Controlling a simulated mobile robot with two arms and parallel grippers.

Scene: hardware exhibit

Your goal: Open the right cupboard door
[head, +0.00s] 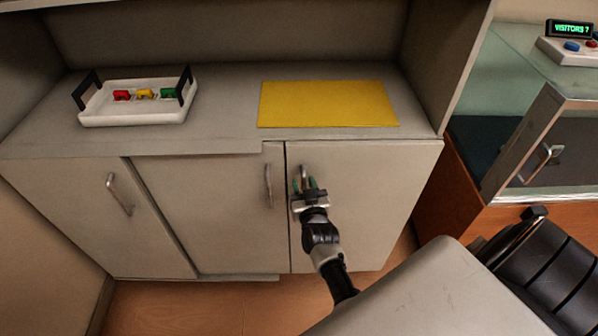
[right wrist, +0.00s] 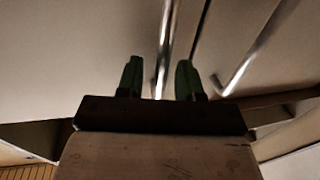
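The right cupboard door (head: 385,205) is a pale panel with a narrow dark line along its left edge; I cannot tell whether it is slightly ajar. Its upright metal handle (right wrist: 166,45) is near that left edge, mostly hidden by my gripper in the head view. My right gripper (head: 308,186) is at this handle. In the right wrist view its two green fingers (right wrist: 159,80) are apart, with the handle between them and visible space beside it. My left gripper is not in view.
The middle door (head: 215,215) and left door (head: 80,195) look closed. On the top are a white tray (head: 135,117) with small coloured blocks and a yellow mat (head: 325,104). A glass display case (head: 535,90) stands to the right. Wooden floor (head: 180,310) shows in front.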

